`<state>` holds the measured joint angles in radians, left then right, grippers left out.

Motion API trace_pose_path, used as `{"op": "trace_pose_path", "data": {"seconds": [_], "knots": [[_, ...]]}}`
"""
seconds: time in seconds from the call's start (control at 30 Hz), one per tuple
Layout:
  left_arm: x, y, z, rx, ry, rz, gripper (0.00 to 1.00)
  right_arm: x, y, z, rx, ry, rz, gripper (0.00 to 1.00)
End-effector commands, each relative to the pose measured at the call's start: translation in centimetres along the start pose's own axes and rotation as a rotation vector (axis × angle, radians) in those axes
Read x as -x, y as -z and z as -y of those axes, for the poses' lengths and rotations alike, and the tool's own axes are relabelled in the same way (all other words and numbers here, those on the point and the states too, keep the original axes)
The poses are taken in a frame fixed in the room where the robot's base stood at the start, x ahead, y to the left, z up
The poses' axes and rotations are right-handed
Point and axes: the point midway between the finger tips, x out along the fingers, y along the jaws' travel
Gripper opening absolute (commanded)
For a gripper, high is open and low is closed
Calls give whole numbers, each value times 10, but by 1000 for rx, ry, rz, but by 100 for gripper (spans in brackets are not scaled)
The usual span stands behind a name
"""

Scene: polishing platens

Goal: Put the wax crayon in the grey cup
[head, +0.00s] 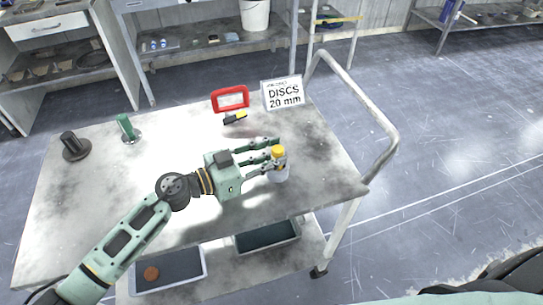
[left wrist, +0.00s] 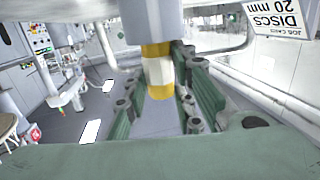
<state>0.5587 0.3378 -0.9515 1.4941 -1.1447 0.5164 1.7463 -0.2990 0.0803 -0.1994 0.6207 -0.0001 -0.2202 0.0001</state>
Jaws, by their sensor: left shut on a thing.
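The wax crayon (head: 278,151), yellow at its ends with a pale band, is held upright between the fingers of my left gripper (head: 268,157). In the left wrist view, the crayon (left wrist: 158,72) sits between the green fingers (left wrist: 180,95). The grey cup (head: 281,174) stands on the table right under the crayon, near the table's right part. The cup (left wrist: 150,20) also shows in the left wrist view at the crayon's far end. I cannot tell whether the crayon's lower end is inside the cup or just above it. My right gripper is not in view.
A "DISCS 20 mm" sign (head: 284,94), a red-framed card (head: 230,99) and a yellow-and-black item (head: 235,118) stand behind the gripper. A green-handled item (head: 128,129) and a black knobbed item (head: 73,146) are at the left. A rail (head: 384,125) bounds the table's right end.

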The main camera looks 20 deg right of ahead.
Motion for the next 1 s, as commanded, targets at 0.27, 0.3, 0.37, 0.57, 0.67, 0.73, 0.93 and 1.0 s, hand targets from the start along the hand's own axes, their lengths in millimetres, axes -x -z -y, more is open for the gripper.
{"op": "trace_pose_path", "data": {"seconds": [0.27,0.3,0.37,0.57,0.67,0.73,0.93,1.0], "knots": [[1,-24,-6,21,-6,31,38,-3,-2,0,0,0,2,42],[1,-24,-6,21,-6,31,41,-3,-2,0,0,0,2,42],[2,-24,-6,21,-5,31,46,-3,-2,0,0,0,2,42],[2,-25,-6,21,-5,32,46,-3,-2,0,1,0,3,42],[3,-25,-6,20,-5,32,46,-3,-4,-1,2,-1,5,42],[7,-25,-6,20,-4,33,46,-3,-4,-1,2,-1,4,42],[40,-22,-5,14,-1,31,46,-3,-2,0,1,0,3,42],[56,-19,-6,11,-1,29,46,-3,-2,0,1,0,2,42]]}}
